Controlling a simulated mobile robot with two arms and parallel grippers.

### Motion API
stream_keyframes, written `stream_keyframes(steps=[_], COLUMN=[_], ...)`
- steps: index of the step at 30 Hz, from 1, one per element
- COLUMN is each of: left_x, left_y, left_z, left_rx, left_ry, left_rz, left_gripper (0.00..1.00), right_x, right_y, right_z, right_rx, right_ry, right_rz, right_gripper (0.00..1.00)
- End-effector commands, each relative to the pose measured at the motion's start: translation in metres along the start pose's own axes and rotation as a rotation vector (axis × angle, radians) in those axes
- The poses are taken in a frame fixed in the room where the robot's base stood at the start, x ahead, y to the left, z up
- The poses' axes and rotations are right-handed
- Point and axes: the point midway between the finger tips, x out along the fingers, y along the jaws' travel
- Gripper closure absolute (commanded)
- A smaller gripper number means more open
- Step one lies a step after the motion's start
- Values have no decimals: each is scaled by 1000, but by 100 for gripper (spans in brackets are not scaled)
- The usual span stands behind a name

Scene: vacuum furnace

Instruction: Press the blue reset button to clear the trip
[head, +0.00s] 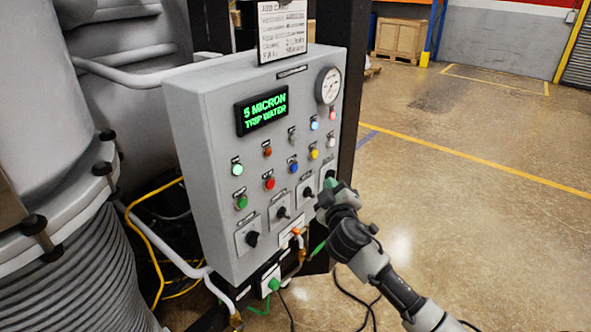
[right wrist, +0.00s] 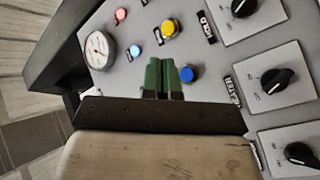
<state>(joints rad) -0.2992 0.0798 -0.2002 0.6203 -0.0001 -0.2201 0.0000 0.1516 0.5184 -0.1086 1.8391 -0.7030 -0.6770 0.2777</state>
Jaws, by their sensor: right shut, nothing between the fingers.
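The grey control panel (head: 215,125) faces me, with a lit display (head: 262,110) reading "5 MICRON TRIP WATER". A blue button (head: 293,168) sits in the lower button row, between a red and a yellow button; its label is too small to read. It also shows in the right wrist view (right wrist: 187,74). My right gripper (head: 329,184) is shut and empty, in front of the panel's lower right, below and right of the blue button in the head view. In the right wrist view its green fingers (right wrist: 161,74) appear just left of the blue button; I cannot tell contact. My left gripper is out of view.
Around the blue button are a red button (head: 269,184), a yellow button (head: 314,154) and a lit pale blue lamp (head: 314,126). Rotary knobs (head: 283,212) line the panel's lower part. A gauge (head: 328,86) is at upper right. Open floor lies right of the panel.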

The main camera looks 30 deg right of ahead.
Motion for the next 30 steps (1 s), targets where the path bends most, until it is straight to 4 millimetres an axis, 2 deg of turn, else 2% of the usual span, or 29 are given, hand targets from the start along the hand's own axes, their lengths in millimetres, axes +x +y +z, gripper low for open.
stream_keyframes(steps=[6, 15, 30], left_x=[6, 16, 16], left_y=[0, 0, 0], left_z=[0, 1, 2], left_rx=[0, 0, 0], left_ry=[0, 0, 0], left_rz=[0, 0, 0], left_gripper=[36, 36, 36], right_x=[23, 44, 48], right_y=[-17, -33, -35], right_z=[-16, -32, -36], right_rx=[0, 0, -2], right_ry=[0, 0, 0], right_rz=[2, 1, 0], right_gripper=[100, 100, 100])
